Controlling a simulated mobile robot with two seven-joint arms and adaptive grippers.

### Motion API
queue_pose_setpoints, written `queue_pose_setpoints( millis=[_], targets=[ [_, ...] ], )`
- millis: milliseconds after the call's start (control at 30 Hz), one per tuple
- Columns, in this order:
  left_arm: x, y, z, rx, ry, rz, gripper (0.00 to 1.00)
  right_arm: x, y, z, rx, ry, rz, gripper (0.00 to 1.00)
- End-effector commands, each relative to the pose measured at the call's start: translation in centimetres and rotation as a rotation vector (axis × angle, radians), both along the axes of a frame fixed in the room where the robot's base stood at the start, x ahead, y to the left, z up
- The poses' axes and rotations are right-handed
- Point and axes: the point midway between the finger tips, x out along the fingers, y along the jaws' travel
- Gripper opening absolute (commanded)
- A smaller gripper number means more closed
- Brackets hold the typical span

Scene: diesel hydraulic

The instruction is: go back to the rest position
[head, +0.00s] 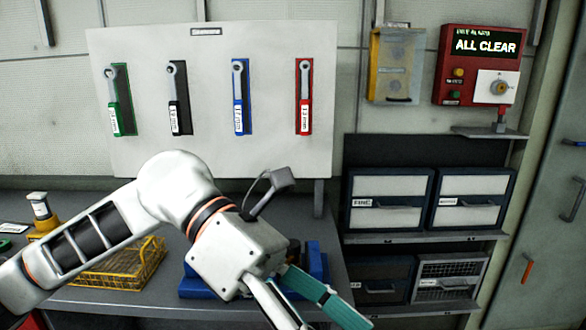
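My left arm comes in from the left, white with orange rings. Its gripper (312,308) hangs over the front of the workbench at the bottom middle, in front of a blue fixture. A pale finger-like part and a teal bar run down to the right from its white housing. The pale part is cut off by the lower edge, so I cannot tell whether the gripper is open or shut, or whether the teal bar is part of it. My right gripper is not in view.
The grey workbench (95,300) carries a yellow wire basket (115,268) and the blue fixture (200,286). Behind, a white board (210,100) holds green, black, blue and red wrenches. Drawers (388,200) stand right, below a red panel (478,65) reading "ALL CLEAR".

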Motion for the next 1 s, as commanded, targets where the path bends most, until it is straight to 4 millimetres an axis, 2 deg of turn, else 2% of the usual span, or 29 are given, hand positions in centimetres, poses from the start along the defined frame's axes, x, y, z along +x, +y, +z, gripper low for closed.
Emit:
queue_pose_setpoints(
  millis=[133,267,433,567,667,767,867,967,1000],
  targets=[
    [0.1,-1.6,1.9,-0.197,0.262,0.044,0.75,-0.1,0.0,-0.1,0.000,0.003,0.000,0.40],
    [1.8,-2.0,3.7,-0.354,0.490,0.113,0.75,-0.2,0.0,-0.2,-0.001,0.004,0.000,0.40],
    [6.2,-1.2,4.5,-0.545,0.800,0.242,0.75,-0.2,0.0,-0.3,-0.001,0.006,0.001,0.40],
    [10.6,0.5,3.2,-0.674,1.043,0.368,0.75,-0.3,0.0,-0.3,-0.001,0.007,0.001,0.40],
    [14.1,2.3,0.9,-0.762,1.231,0.483,0.75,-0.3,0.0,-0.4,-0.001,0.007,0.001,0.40],
    [17.4,4.6,-2.8,-0.839,1.421,0.609,0.75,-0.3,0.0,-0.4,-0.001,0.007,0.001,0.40],
    [20.1,7.1,-7.8,-0.904,1.608,0.752,0.75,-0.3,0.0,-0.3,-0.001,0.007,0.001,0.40],
    [21.8,9.9,-13.9,-0.958,1.793,0.903,0.75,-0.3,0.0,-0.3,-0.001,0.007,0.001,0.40],
    [22.1,11.0,-16.5,-0.973,1.861,0.966,0.75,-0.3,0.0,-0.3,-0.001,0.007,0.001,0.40]
  ],
)
